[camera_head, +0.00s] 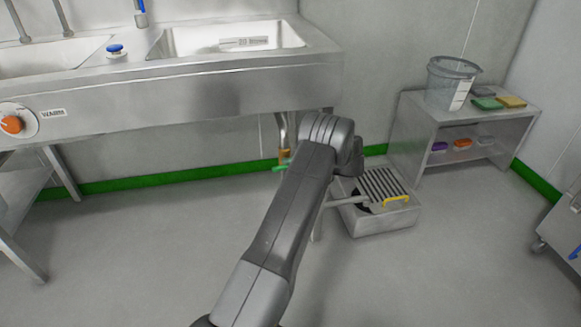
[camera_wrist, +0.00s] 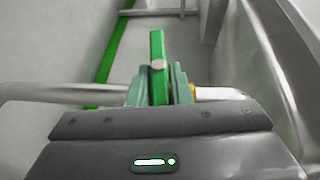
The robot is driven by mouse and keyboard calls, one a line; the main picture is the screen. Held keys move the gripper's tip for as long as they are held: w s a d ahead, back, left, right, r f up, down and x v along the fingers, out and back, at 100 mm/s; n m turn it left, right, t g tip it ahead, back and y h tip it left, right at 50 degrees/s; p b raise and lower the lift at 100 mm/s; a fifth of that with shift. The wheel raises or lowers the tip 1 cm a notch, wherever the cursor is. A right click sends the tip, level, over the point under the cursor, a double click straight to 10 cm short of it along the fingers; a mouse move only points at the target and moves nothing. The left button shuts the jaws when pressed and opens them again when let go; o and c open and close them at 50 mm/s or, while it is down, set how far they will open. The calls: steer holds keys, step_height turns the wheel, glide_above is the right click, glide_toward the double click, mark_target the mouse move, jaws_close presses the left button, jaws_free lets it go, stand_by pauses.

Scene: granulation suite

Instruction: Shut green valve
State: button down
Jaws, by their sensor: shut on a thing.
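The green valve shows in the wrist view as a bright green lever handle (camera_wrist: 157,48) with a pale round bolt on it. My gripper (camera_wrist: 158,88) is shut on this handle, with a finger on each side. The handle points away from the gripper and looks crosswise to the metal pipe (camera_wrist: 55,92) in the picture. A bit of brass fitting (camera_wrist: 194,92) shows just right of the fingers. In the head view, a green handle end (camera_head: 280,169) and brass body (camera_head: 285,156) show under the sink, left of my arm. My arm hides the gripper there.
A steel sink (camera_head: 190,85) stands above the valve. A floor drain box (camera_head: 385,222) with a grate and yellow handle (camera_head: 396,199) is right of my arm. A low shelf (camera_head: 415,135) holds a bucket (camera_head: 449,82). The floor at left centre is clear.

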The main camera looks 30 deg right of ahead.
steer(key=shift+f+m+t+y, duration=0.15)
steer(key=shift+m+t+y, duration=0.15)
steer(key=shift+y, duration=0.1)
stand_by(0.4)
steer(key=c, duration=1.3)
jaws_free()
steer(key=shift+c, duration=0.2)
steer(key=p+v, duration=0.2)
steer(key=v, duration=1.1)
steer(key=shift+s+d+f, duration=0.2)
steer(key=shift+s+d, duration=0.05)
steer(key=shift+d, duration=0.1)
steer(key=x, duration=0.4)
steer(key=b+x, duration=0.1)
steer(key=x, duration=0.4)
steer(key=b+x, duration=0.1)
steer(key=x, duration=0.4)
steer(key=shift+r, duration=0.3)
